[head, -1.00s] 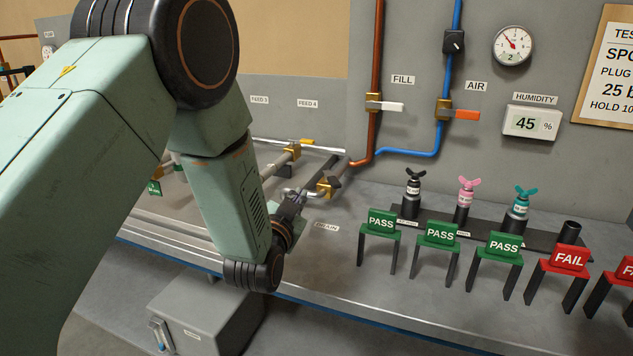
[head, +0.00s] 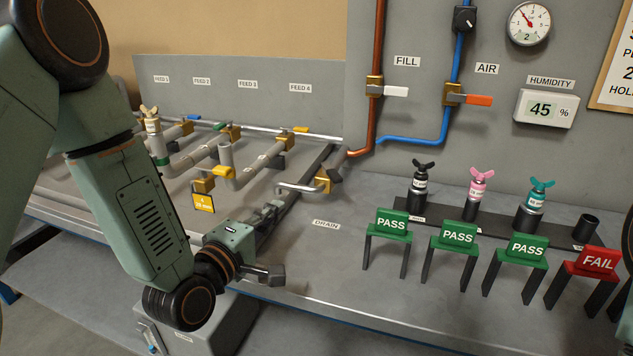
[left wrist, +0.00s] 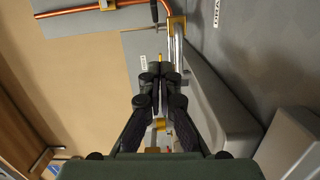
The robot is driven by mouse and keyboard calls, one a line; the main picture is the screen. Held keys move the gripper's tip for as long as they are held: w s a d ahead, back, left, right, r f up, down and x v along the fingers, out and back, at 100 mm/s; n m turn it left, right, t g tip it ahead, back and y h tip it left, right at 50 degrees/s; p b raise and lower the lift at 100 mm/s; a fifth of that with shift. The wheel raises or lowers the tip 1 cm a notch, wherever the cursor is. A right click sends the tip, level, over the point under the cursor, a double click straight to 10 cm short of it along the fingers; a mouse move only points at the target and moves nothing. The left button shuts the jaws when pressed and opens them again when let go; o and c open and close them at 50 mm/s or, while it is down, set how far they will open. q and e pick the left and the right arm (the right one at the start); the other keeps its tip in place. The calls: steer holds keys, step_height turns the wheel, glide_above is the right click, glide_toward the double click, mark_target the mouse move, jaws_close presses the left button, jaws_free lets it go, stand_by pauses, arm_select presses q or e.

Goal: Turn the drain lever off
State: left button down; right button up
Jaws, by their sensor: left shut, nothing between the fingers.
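The drain valve has a brass body (head: 323,181) with a short dark lever (head: 335,174) on it. It sits on the bench behind the DRAIN label (head: 326,224), at the end of a bent silver pipe (head: 295,188). My left gripper (head: 272,209) is shut and empty, in front of and left of the valve, apart from it. In the left wrist view its closed fingertips (left wrist: 161,72) are at the middle. A brass fitting (left wrist: 177,23) beyond them appears to be the drain valve. My right gripper is not in view.
The FILL valve's white handle (head: 396,92) and the AIR valve's orange handle (head: 479,100) are on the wall. Feed pipes with brass valves (head: 230,132) lie at left. PASS stands (head: 392,224) and capped bottles (head: 419,184) occupy the right. The bench around the DRAIN label is clear.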

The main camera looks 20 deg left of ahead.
arm_select(q)
steer(key=shift+a+n, duration=0.1)
steer(key=shift+n, duration=0.2)
steer(key=shift+w+d+r, duration=0.2)
steer(key=shift+d+r, duration=0.05)
steer(key=shift+d, duration=0.1)
glide_toward(329, 175)
steer(key=w, duration=0.1)
steer(key=w+a, duration=0.1)
steer(key=w+a+b, duration=0.1)
steer(key=w, duration=0.1)
steer(key=shift+a+f, duration=0.25)
steer(key=shift+w+d+r, duration=0.1)
steer(key=shift+w+d, duration=0.2)
steer(key=shift+d, duration=0.3)
steer(key=shift+w+d, duration=0.35)
steer(key=shift+d, duration=0.3)
steer(key=shift+w+d, duration=0.35)
steer(key=shift+w, duration=0.1)
steer(key=shift+s, duration=0.1)
